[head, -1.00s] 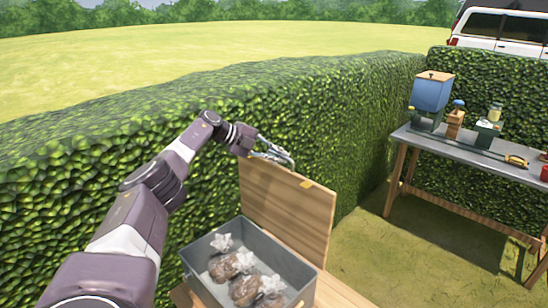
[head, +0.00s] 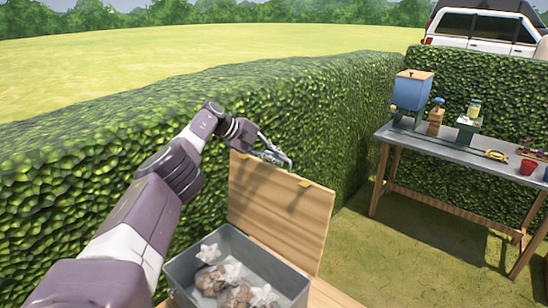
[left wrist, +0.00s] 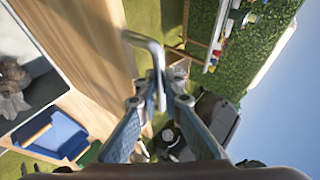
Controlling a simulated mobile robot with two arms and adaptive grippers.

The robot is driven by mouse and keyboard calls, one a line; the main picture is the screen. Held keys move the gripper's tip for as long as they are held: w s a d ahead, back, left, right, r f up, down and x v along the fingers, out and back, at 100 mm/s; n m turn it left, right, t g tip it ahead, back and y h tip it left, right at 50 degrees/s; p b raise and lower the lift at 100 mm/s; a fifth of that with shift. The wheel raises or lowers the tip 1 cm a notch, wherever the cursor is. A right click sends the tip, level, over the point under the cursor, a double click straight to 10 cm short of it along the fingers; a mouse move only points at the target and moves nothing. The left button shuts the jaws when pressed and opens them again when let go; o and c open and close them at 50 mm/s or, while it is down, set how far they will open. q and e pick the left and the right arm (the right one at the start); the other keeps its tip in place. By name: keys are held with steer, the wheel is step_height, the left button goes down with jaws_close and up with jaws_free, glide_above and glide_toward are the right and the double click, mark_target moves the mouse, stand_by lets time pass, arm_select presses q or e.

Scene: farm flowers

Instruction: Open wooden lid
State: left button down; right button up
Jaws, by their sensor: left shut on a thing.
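The wooden lid (head: 285,222) stands raised, roughly upright, along the back right edge of the grey box (head: 272,264). The box is open, and several wrapped brown lumps (head: 238,294) lie inside. My left gripper (head: 274,157) is at the lid's top edge, shut on the metal handle (left wrist: 148,42). In the left wrist view my left gripper's fingers (left wrist: 160,98) close around the bent bar beside the lid's board (left wrist: 80,52). My right gripper is in neither view.
A hedge (head: 120,150) runs close behind my left arm and the lid. At the right, a grey-topped table (head: 450,150) holds a blue dispenser (head: 411,92), a red pot (head: 528,167) and small items. Grass lies open between the box and the table.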

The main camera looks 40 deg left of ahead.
arm_select(q)
steer(key=shift+s+d+f, duration=0.1)
steer(key=shift+f, duration=0.15)
steer(key=c, duration=2)
jaws_free()
steer(key=shift+c, duration=0.2)
steer(key=shift+r, duration=0.1)
steer(key=v, duration=1.1)
steer(key=shift+a+r, duration=0.2)
steer(key=shift+r, duration=0.15)
steer(key=shift+s, duration=0.15)
